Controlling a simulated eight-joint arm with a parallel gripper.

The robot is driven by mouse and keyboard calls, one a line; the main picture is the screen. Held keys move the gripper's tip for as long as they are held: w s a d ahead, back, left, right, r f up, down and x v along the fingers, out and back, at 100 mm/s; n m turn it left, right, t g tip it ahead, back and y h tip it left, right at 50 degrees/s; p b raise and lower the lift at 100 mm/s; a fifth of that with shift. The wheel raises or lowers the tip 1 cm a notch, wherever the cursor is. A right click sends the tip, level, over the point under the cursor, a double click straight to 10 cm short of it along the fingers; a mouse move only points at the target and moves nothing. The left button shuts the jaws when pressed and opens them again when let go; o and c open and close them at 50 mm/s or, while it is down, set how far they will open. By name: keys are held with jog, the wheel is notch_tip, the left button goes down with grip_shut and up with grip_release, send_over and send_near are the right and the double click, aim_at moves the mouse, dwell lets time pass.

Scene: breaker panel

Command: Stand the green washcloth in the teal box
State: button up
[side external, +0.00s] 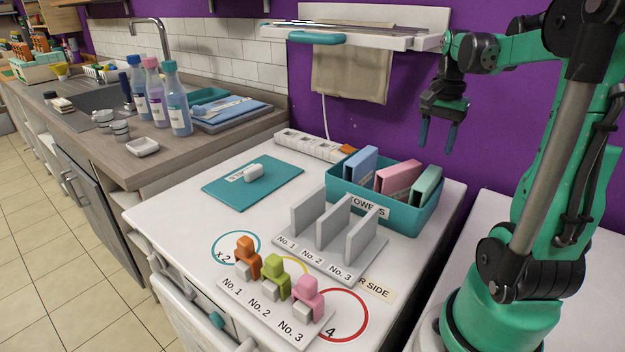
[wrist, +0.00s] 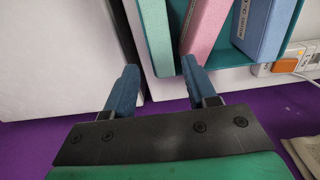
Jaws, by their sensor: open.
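The green washcloth (side external: 427,187) stands upright at the right end of the teal box (side external: 404,218), beside a pink cloth (side external: 398,178) and a blue cloth (side external: 361,165). The box has a "TOWELS" label on its front. In the wrist view the green washcloth (wrist: 157,30) stands at the left end of the box, next to the pink cloth (wrist: 205,28) and the blue cloth (wrist: 268,25). My gripper (side external: 437,136) is open and empty, above and behind the box's right end. Its blue fingers (wrist: 158,88) point down, apart from the washcloth.
A grey divider rack (side external: 330,240) numbered No. 1 to No. 3 stands in front of the box. Orange, green and pink figures (side external: 278,290) stand nearer the front. A power strip (side external: 312,145) lies behind. A towel (side external: 350,75) hangs on the wall rack.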

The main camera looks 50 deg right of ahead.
jog(key=w+a+r+n+t+h, duration=0.25)
jog(key=w+a+n, duration=0.55)
jog(key=a, duration=0.4)
jog(key=a+f+n+t+y, duration=0.1)
jog(key=a+f+n+t, duration=0.1)
jog(key=a+n, duration=0.3)
jog(key=a+f+n+t+y, duration=0.1)
jog(key=a+f+n+t, duration=0.1)
jog(key=a+n, duration=0.3)
jog(key=a, duration=0.4)
jog(key=shift+w+f+t, duration=0.35)
jog(key=shift+y, duration=0.25)
